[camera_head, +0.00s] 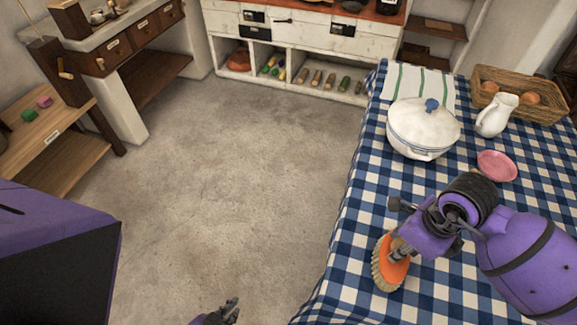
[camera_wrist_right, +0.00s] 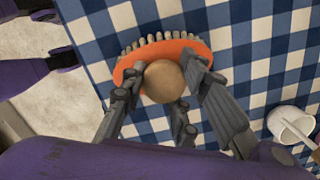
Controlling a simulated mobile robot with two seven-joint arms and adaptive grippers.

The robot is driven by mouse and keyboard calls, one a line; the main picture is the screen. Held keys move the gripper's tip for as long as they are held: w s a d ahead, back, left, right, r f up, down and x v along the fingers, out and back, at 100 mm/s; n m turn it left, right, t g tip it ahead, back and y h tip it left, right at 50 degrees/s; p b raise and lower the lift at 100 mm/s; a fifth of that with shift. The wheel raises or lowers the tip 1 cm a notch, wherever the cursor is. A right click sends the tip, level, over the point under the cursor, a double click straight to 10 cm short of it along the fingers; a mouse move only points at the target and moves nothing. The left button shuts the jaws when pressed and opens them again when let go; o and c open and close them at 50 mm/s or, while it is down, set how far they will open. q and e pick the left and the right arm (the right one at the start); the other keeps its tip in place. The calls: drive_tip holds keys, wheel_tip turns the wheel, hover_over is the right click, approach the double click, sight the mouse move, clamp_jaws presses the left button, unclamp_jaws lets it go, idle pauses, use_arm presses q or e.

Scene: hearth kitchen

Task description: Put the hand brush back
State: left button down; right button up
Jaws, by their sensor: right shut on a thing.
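The hand brush (camera_head: 393,268) has an orange body, pale bristles along its edge and a round wooden knob. In the right wrist view the brush (camera_wrist_right: 205,46) shows its knob between the dark fingers of my right gripper (camera_wrist_right: 165,85), which is shut on it. In the head view my right gripper (camera_head: 402,247) holds the brush over the checked table's near left part. Whether the bristles touch the cloth is unclear. My left gripper (camera_head: 226,311) shows only in part at the bottom edge of the head view, over the floor, away from the brush; its opening is unclear.
The table's blue-checked cloth (camera_head: 345,235) bears a white lidded pot (camera_head: 422,130), a white jug (camera_head: 496,115), a pink dish (camera_head: 497,166) and a wicker basket (camera_head: 545,105). A white cabinet (camera_head: 300,55) stands behind, wooden shelves (camera_head: 55,150) at left. The floor between is clear.

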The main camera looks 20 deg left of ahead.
drive_tip(key=shift+f, duration=0.1)
drive_tip(key=o, duration=1)
drive_tip(key=r, duration=0.4)
drive_tip(key=d+r, duration=0.1)
drive_tip(key=r, duration=0.7)
drive_tip(key=shift+s+d+r, duration=0.1)
drive_tip(key=shift+s+d, duration=0.05)
drive_tip(key=shift+s, duration=0.15)
